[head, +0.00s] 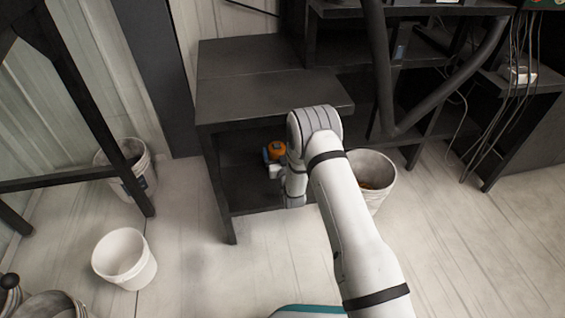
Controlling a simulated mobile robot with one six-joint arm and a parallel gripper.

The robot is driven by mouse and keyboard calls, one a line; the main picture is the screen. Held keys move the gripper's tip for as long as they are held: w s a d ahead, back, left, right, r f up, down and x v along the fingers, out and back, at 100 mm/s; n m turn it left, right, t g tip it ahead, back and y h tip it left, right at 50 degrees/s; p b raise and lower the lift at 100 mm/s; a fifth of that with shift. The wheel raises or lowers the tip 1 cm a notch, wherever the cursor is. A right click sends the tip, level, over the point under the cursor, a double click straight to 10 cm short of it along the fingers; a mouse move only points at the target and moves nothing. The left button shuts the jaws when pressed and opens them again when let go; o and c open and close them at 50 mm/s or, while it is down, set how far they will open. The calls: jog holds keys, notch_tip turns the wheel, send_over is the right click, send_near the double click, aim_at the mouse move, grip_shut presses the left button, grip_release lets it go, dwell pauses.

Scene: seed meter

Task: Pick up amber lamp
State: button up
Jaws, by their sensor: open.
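An orange object, which looks like the amber lamp (277,150), sits on the lower shelf of the black table (268,98), under its top. My arm reaches down over the table's front edge, and my gripper (268,157) is in the shelf space right at the lamp. The gripper is small and partly hidden by my arm and wrist. Its jaws are open. I cannot tell whether a finger touches the lamp or whether the lamp is between the fingers.
The tabletop overhangs the shelf closely. A white bucket (375,197) with something orange inside stands right of my arm. Another white bucket (125,262) stands on the open floor at left. A black frame and thick pipe (390,80) rise at right, near hanging cables (500,110).

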aim_at(276, 144)
jog(key=b+x, duration=0.2)
jog(key=x, duration=0.1)
jog(key=b+x, duration=0.1)
jog(key=x, duration=0.1)
jog(key=shift+w+a+f, duration=0.1)
jog(key=shift+a+f, duration=0.15)
jog(key=shift+f, duration=0.05)
jog(key=shift+w+a+r, duration=0.1)
jog(key=shift+w, duration=0.25)
jog(key=shift+c, duration=0.2)
